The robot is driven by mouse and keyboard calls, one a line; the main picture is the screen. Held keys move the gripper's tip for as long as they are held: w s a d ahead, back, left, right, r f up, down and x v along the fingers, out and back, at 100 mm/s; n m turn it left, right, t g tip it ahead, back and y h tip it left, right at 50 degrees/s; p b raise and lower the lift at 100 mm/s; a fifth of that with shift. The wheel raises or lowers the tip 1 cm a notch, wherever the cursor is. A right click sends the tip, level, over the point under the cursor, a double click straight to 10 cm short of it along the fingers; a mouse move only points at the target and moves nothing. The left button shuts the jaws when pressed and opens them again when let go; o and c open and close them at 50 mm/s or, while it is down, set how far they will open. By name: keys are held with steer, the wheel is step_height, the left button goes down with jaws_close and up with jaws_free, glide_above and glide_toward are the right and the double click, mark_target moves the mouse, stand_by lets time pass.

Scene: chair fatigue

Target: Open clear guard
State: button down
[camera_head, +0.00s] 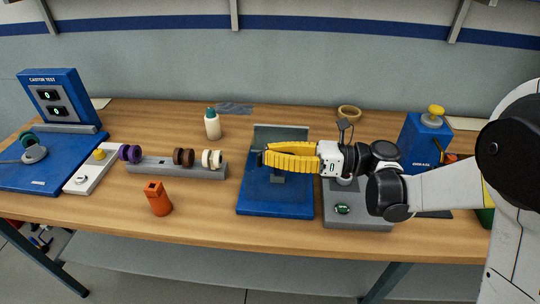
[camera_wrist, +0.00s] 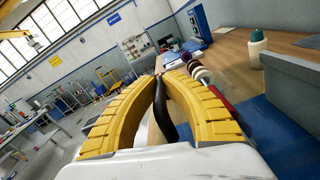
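The clear guard (camera_head: 281,132) shows as a greyish see-through panel at the back of a blue base (camera_head: 265,203) in the middle of the bench. My gripper (camera_head: 262,158) reaches in from the right over this base, and its yellow fingers hide part of the guard. In the wrist view the fingertips (camera_wrist: 158,74) come together around a dark bar (camera_wrist: 164,108), which runs between the two fingers. A dark end also shows at the fingertips in the head view. I cannot tell for sure whether this bar is the guard's handle.
A grey box with a green button (camera_head: 342,209) stands right of the base, under my arm. An orange block (camera_head: 158,198), a grey rail with rollers (camera_head: 190,170) and a white bottle (camera_head: 212,125) stand left. A blue box with a yellow knob (camera_head: 424,140) is at right.

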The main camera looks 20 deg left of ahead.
steer(key=w+a+r+m+p, duration=0.1)
steer(key=w+r+m+p, duration=0.45)
steer(key=r, duration=0.25)
steer(key=w+a+r+p, duration=0.1)
steer(key=w+r, duration=0.1)
steer(key=w, duration=0.4)
steer(key=w+a+r+p, duration=0.2)
steer(key=w+r, duration=0.1)
steer(key=w, duration=0.3)
steer(key=shift+w+a, duration=0.2)
steer(key=shift+w, duration=0.1)
steer(key=shift+r, duration=0.1)
steer(key=c, duration=1.5)
jaws_free()
steer(key=shift+o, duration=0.2)
steer(key=v, duration=1.2)
